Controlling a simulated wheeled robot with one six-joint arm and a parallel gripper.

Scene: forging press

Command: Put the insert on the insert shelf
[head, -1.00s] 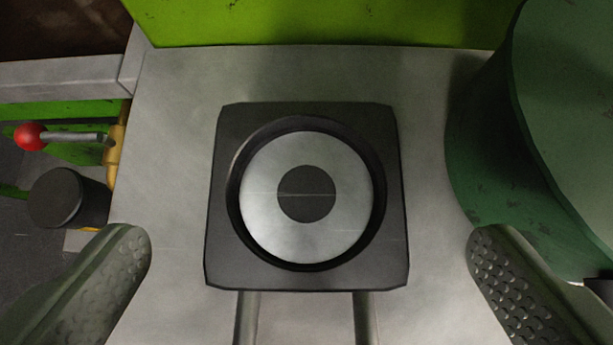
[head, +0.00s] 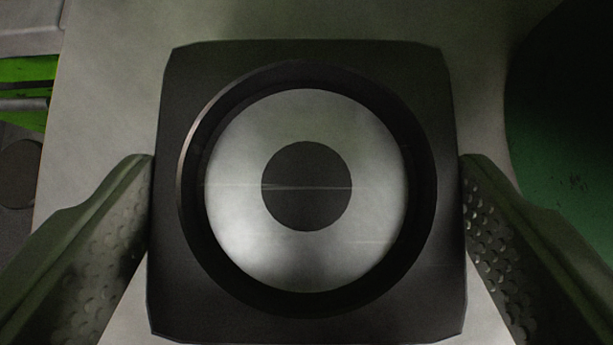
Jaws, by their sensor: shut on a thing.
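The insert (head: 190,90) is a dark, square block with clipped corners and a round recess. Inside the recess shows a pale metal disc (head: 235,200) with a dark round centre. The block fills the middle of the head view, above a pale grey surface. My gripper (head: 308,162) is shut on the insert, one finger against its left side and one against its right side. The finger pads are studded. From straight above I cannot tell whether the block still touches the surface. No insert shelf can be made out.
The pale grey surface (head: 105,75) shows bare to the left of and above the block. A dark green rounded body (head: 565,150) stands close on the right, near my right finger. At the left edge are a green strip (head: 25,72) and a dark round part (head: 18,160).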

